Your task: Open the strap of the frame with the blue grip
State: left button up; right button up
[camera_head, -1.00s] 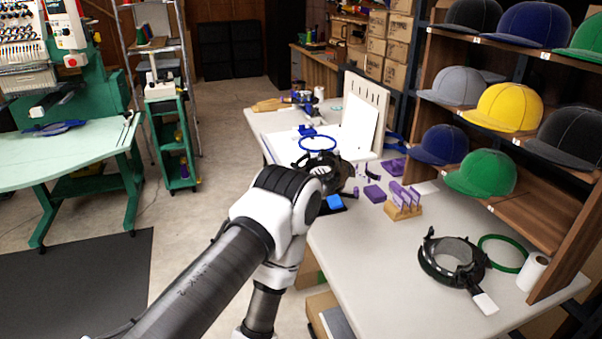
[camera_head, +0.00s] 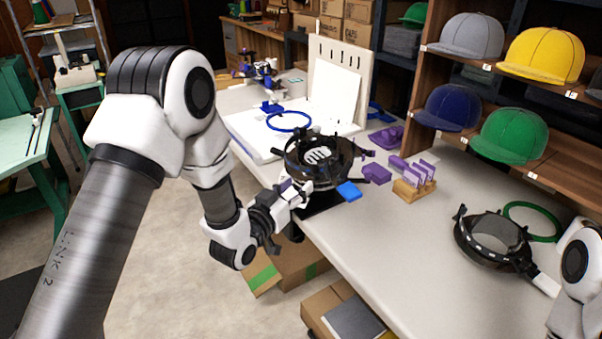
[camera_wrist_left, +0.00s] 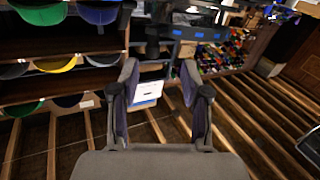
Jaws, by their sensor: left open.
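The round black cap frame with the blue grip (camera_head: 348,191) stands near the table's left edge in the head view. Its dark ring (camera_head: 330,177) surrounds a white-marked centre; I cannot make out the strap's state. My left gripper (camera_head: 297,192) is beside the ring's near left side, left of the blue grip. In the left wrist view its two fingers (camera_wrist_left: 159,78) are apart, with nothing clearly held between them. Whether it touches the frame I cannot tell.
A blue hoop (camera_head: 288,121) lies behind the frame, before a white upright board (camera_head: 334,88). Purple pieces in a wooden holder (camera_head: 414,190) stand to its right, a green hoop (camera_head: 533,221) farther right. Cap shelves line the right. The table's front middle is clear.

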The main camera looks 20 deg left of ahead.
aim_at(313, 169)
pick_arm(q)
jog(key=x, duration=0.2)
jog(key=r+x, duration=0.1)
jog(key=x, duration=0.3)
jog(key=shift+w+d+r, duration=0.15)
jog(key=shift+w+d, duration=0.15)
jog(key=shift+d, duration=0.1)
jog(key=shift+w+d, duration=0.2)
jog(key=shift+w, duration=0.3)
grip_shut()
